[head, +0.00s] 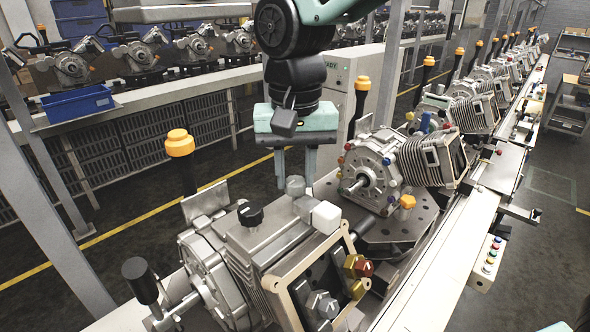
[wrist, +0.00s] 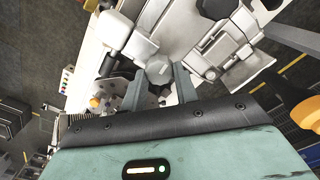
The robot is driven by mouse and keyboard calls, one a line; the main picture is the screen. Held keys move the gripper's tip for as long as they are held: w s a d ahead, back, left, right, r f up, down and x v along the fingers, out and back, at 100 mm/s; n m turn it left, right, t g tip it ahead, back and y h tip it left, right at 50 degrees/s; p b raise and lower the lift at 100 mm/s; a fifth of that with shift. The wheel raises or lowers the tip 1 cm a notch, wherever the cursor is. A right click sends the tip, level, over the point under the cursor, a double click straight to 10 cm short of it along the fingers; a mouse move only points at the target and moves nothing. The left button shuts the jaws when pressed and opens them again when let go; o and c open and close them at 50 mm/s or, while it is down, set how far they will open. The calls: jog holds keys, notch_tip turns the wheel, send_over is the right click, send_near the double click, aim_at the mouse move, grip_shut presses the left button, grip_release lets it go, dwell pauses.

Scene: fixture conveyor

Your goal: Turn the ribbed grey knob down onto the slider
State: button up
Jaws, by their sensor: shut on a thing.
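My gripper (head: 296,178) points down at the top of the near machine unit, with its two fingers on either side of a grey knob (head: 295,187). The knob's round grey top also shows in the wrist view (wrist: 159,69), between the fingertips. The gripper is shut on the knob. Ribs on its side are too small or hidden to make out. A grey block (head: 307,208) and a white block (head: 325,217) sit just in front of the knob. I cannot tell for sure which part is the slider, nor whether the knob touches it.
A black knob (head: 250,213) stands left of the grey knob. A tall post with an orange cap (head: 180,143) rises at the left, and a black-handled lever (head: 140,280) at the lower left. Another ribbed machine unit (head: 425,160) stands close to the right, along the conveyor.

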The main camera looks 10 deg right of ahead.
aim_at(296, 179)
jog(key=shift+w+r, duration=0.1)
jog(key=shift+r, duration=0.1)
jog(key=o, duration=0.8)
jog(key=shift+o, duration=0.9)
jog(key=shift+f, duration=0.1)
notch_tip(296, 179, up, 17)
jog(key=b, duration=0.2)
jog(key=shift+r+b, duration=0.2)
jog(key=shift+b, duration=0.2)
